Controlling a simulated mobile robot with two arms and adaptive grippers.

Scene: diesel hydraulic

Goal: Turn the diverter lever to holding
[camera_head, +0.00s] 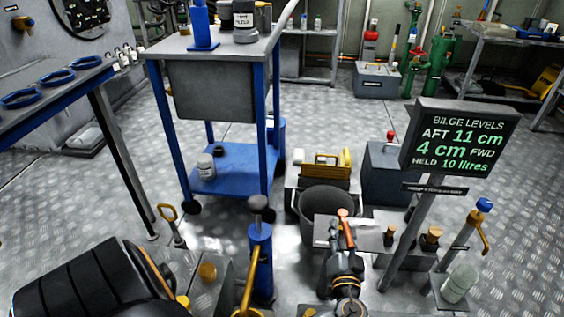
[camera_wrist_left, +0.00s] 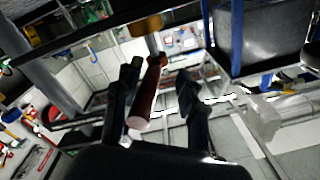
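The diverter lever, an orange-red handle (camera_head: 347,231), stands at a small grey bench panel (camera_head: 322,229) in the head view, right of centre. In the left wrist view the lever (camera_wrist_left: 146,97) looks reddish-brown with a pale rounded end and a brass part behind it. My left gripper (camera_head: 343,250) is at the lever; in the wrist view its dark fingers (camera_wrist_left: 156,92) are apart, one on each side of the handle. A gap shows between the lever and the right-hand finger. Contact cannot be told. The lever's base is partly hidden. My right gripper is not in view.
A sign (camera_head: 460,137) reads AFT 11 cm, FWD 4 cm, held 10 litres. A black bucket (camera_head: 325,207) stands behind the panel. A blue pump (camera_head: 261,245) stands left, and a valve with a yellow handle (camera_head: 478,236) right. A blue-legged cart (camera_head: 215,90) is at back left.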

